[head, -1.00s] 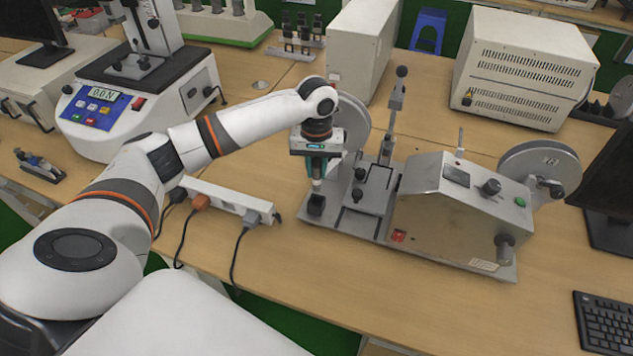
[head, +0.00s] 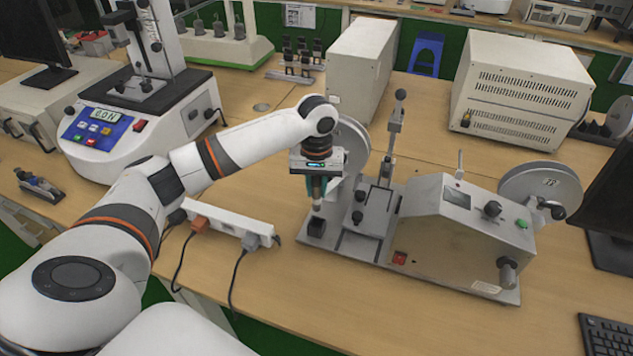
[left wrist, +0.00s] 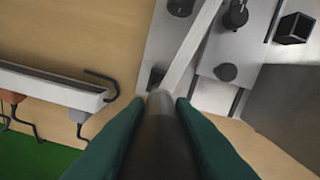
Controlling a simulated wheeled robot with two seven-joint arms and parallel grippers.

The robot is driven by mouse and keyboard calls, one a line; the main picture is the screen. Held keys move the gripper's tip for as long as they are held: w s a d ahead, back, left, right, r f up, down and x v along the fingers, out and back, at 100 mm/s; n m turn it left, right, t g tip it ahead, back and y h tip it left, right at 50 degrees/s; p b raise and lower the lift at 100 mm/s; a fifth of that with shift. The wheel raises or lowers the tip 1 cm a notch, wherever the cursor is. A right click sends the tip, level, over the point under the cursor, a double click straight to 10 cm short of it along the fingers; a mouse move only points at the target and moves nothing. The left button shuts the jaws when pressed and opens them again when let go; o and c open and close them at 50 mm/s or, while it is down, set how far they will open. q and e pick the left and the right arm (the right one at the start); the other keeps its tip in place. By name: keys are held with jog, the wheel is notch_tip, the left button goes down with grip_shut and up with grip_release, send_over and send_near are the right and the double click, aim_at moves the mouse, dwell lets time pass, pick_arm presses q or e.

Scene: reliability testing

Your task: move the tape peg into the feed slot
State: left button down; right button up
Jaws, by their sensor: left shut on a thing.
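My left gripper (head: 317,192) has teal fingers and is shut on the tape peg (head: 317,207), which points down with its pale lower end showing. In the left wrist view the peg is a grey cylinder (left wrist: 158,130) between the fingers (left wrist: 158,118). Just below the peg is a small black block (head: 316,228) on the left end of the grey taping machine's base plate (head: 350,249). It partly shows in the left wrist view (left wrist: 157,76). I cannot tell whether peg and block touch. The feed slot's opening cannot be made out. My right gripper is out of view.
The taping machine's reel (head: 351,150) stands close behind the gripper, and its sloped housing (head: 455,225) is to the right. A white power strip (head: 228,223) with cables lies left. A pale strip (left wrist: 190,48) runs past the peg's end. Bare table lies in front.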

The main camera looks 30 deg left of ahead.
aim_at(317, 198)
pick_arm(q)
jog(key=shift+f, duration=1.85)
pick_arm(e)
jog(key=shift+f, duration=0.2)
